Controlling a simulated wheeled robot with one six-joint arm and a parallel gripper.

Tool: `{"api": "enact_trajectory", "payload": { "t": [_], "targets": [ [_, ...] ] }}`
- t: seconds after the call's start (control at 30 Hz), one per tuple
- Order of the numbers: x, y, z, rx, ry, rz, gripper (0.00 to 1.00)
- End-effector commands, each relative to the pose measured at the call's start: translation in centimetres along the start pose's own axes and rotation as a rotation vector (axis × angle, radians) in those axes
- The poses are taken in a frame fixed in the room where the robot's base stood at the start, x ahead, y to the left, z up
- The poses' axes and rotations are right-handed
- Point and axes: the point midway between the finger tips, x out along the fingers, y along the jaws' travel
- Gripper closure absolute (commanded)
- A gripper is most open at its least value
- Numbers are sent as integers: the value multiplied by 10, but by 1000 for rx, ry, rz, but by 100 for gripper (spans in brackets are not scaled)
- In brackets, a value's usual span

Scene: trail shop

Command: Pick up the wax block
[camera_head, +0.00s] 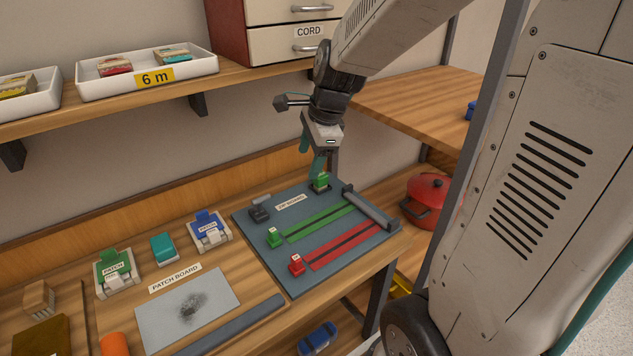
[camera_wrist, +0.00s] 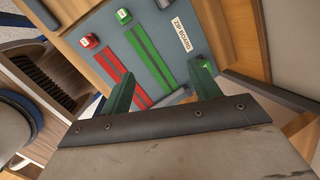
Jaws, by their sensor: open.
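No label that I can read names the wax block. A small green block (camera_head: 320,181) stands at the back of the blue-grey zip board (camera_head: 305,208) and may be it. My gripper (camera_head: 311,161) points down at this block from just above, its green fingers apart and nothing visibly held. In the wrist view my gripper (camera_wrist: 163,86) is open over the zip board (camera_wrist: 172,42). A bit of green, likely the same block (camera_wrist: 204,63), shows close by the right fingertip, which partly hides it. I cannot tell whether they touch.
The zip board also holds a green zip (camera_head: 320,223), a red zip (camera_head: 345,246) and a grey bar (camera_head: 371,207) at its right. The patch board (camera_head: 188,308) lies left. A shelf (camera_head: 130,97) with white trays is above. A red pot (camera_head: 428,197) stands right.

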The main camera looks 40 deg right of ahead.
Motion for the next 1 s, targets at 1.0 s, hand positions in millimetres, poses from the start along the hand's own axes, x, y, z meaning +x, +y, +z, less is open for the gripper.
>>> {"api": "enact_trajectory", "payload": {
  "t": [1.0],
  "targets": [
    [184,-104,-112,1236,-13,-142,38]
  ]
}}
